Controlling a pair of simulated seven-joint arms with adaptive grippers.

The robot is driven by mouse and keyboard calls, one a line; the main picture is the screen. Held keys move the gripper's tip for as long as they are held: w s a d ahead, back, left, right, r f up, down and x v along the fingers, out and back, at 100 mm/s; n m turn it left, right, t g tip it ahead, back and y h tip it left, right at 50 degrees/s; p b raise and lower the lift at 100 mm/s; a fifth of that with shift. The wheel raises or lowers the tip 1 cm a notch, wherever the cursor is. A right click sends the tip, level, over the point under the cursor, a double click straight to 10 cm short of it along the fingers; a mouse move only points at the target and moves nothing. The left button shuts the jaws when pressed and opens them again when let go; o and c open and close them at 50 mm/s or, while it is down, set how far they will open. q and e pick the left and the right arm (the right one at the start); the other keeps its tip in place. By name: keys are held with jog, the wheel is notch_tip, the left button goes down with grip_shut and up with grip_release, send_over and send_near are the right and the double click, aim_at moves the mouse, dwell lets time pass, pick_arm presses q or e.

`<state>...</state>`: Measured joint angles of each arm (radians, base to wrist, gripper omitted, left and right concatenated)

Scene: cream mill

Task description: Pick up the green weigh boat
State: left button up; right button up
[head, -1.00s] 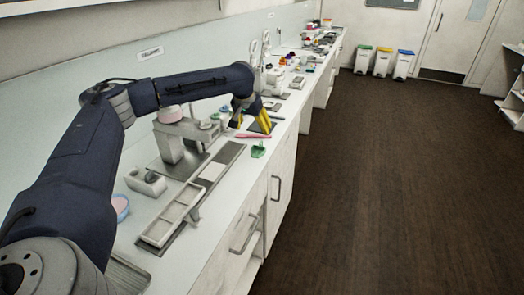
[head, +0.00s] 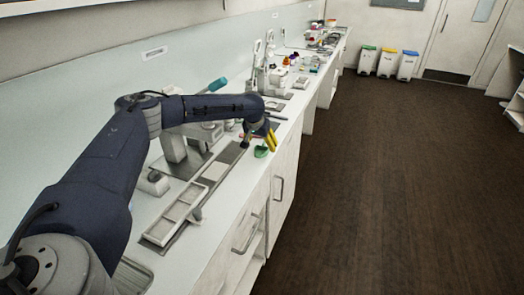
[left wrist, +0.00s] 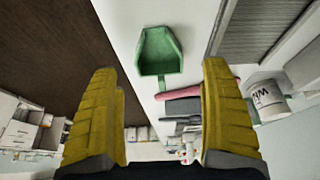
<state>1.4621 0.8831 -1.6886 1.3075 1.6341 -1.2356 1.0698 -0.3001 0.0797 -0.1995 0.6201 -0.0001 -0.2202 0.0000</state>
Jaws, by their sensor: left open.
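The green weigh boat (head: 262,151) sits on the white counter near its front edge in the head view. In the left wrist view the green weigh boat (left wrist: 160,52) is a small scoop-shaped tray, ahead of the fingers and between their lines. My left gripper (head: 258,139), with yellow fingers, is just above and beside the boat. In the left wrist view my left gripper (left wrist: 160,115) is open, with nothing between its fingers. My right gripper is not in view.
A pink-red object (left wrist: 190,92) lies close to the boat. A white labelled container (left wrist: 267,99) stands to the right in the wrist view. A grey tray (head: 174,219) lies along the counter. The counter's front edge drops to the dark floor (head: 370,190).

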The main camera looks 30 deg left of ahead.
aim_at(262, 150)
pick_arm(q)
jog(key=shift+x, duration=1.55)
jog(key=c, duration=1)
